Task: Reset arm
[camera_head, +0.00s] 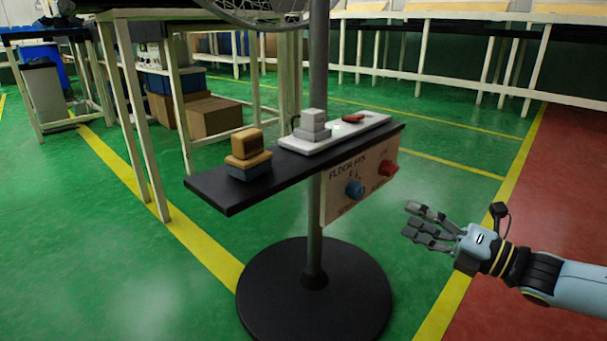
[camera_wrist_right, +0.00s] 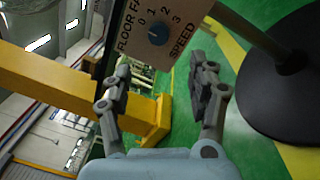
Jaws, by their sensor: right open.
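My right gripper (camera_head: 426,226) is at the right of the head view, open and empty, in the air to the right of the floor fan's shelf. Its arm comes in from the right edge. In the right wrist view its two fingers (camera_wrist_right: 160,95) stand apart with nothing between them. The wrist view shows the panel and the blue knob (camera_wrist_right: 158,33) beyond the fingertips. My left gripper is not in view.
The black shelf (camera_head: 228,199) carries a yellow-and-blue block stack (camera_head: 248,155) and a white tray (camera_head: 366,126) with grey blocks and a red piece. The fan's round black base (camera_head: 315,310) stands on the green floor. Work tables stand behind. The floor around my right gripper is clear.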

